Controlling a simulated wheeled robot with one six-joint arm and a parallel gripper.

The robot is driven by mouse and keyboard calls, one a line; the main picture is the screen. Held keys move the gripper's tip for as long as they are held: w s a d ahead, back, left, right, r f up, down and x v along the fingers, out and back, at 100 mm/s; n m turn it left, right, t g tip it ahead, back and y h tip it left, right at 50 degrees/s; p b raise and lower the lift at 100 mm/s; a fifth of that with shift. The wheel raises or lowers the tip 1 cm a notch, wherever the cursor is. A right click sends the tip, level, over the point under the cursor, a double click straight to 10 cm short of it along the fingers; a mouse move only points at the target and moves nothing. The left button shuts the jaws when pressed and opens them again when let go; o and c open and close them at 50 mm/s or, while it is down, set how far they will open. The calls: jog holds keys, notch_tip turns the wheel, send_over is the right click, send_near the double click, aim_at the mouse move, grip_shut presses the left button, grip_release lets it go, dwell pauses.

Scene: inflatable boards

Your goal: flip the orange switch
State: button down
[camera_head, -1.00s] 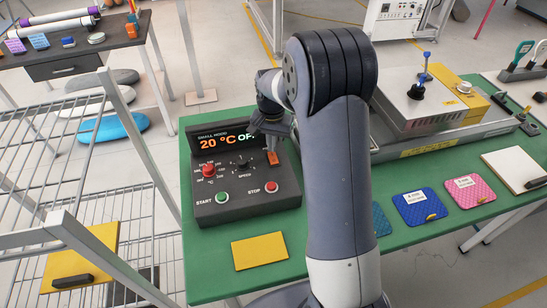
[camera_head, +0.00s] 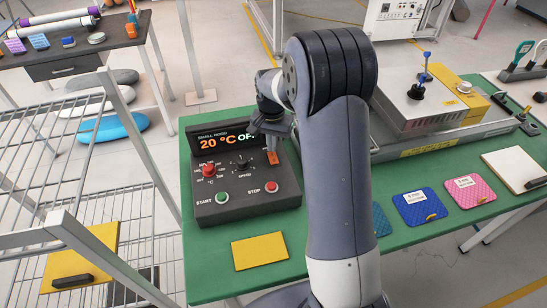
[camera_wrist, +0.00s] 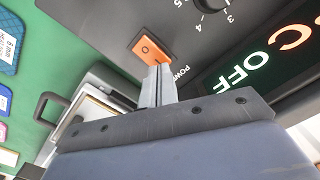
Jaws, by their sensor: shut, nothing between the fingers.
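The orange switch (camera_head: 272,158) is on the right side of a dark control box (camera_head: 240,204). In the wrist view the orange switch (camera_wrist: 151,49) shows next to the "POWER" label. My gripper (camera_head: 273,147) is over it from the display side. In the wrist view my gripper (camera_wrist: 160,68) is shut and empty, with its fingertips at the switch's near edge. I cannot tell whether they touch it. The display (camera_head: 226,140) reads 20 °C and OFF.
The box also has a red knob (camera_head: 209,170), a black speed knob, a green start button (camera_head: 222,197) and a red stop button (camera_head: 270,187). A yellow pad (camera_head: 259,251) lies in front. My arm hides part of the green table (camera_head: 215,272).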

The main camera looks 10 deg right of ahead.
aim_at(272, 154)
jog(key=shift+f+b, duration=0.6)
jog(key=shift+f, duration=0.35)
dwell(0.3)
jog(key=shift+r+p, duration=2.55)
jog(key=shift+r, duration=1)
